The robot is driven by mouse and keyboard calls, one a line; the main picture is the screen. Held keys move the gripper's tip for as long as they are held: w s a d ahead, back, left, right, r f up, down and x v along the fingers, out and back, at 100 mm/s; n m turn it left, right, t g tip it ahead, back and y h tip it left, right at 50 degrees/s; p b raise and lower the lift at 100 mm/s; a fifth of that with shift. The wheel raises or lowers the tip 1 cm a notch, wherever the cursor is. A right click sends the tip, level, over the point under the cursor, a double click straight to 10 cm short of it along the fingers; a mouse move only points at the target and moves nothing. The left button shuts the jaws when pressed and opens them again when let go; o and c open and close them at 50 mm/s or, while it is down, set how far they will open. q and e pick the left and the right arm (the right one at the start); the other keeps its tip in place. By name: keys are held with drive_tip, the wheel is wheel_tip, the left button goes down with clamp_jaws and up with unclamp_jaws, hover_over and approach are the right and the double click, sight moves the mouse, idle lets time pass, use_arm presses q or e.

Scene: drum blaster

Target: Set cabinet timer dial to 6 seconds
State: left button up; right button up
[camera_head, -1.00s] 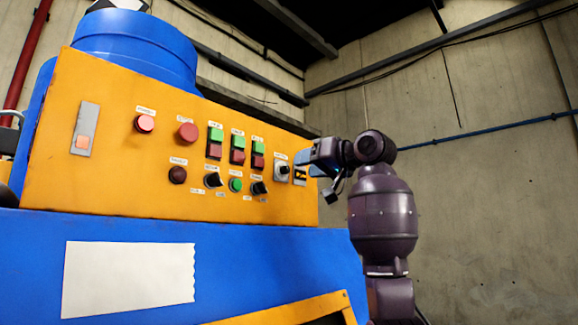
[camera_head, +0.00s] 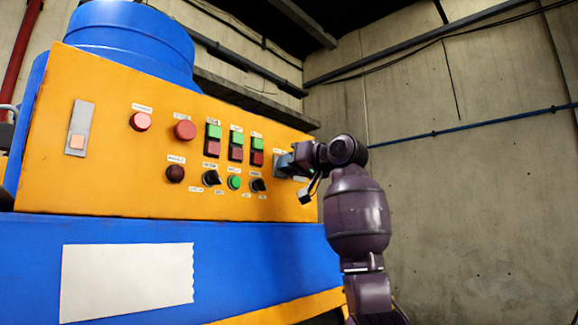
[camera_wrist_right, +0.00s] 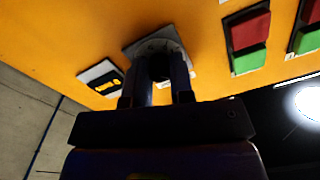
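The timer dial (camera_wrist_right: 150,46) is a grey plate with a dark round knob at the lower right end of the yellow cabinet panel. In the head view my right gripper (camera_head: 285,164) is at the panel and mostly hides the dial. In the right wrist view the two fingers of my right gripper (camera_wrist_right: 160,82) stand close together, one on each side of the knob, and appear shut on it. The dial's marks are too dark and small to read. A small display (camera_wrist_right: 103,82) with a yellow figure sits beside the dial; its value is unclear. My left gripper is out of view.
The yellow panel (camera_head: 100,180) carries several other controls, including red and green button pairs (camera_head: 236,146) left of the dial and black selector knobs (camera_head: 257,185). A blue cabinet body (camera_head: 240,260) lies below. Open room and a concrete wall (camera_head: 470,210) are to the right.

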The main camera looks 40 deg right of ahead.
clamp_jaws()
use_arm(q)
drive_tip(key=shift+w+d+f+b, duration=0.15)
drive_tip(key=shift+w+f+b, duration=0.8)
drive_tip(key=shift+b, duration=1.2)
use_arm(e)
drive_tip(key=shift+f+m, duration=0.1)
drive_tip(key=shift+m, duration=8.9)
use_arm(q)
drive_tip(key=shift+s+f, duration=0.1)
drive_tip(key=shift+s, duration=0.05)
use_arm(e)
drive_tip(key=o, duration=0.6)
unclamp_jaws()
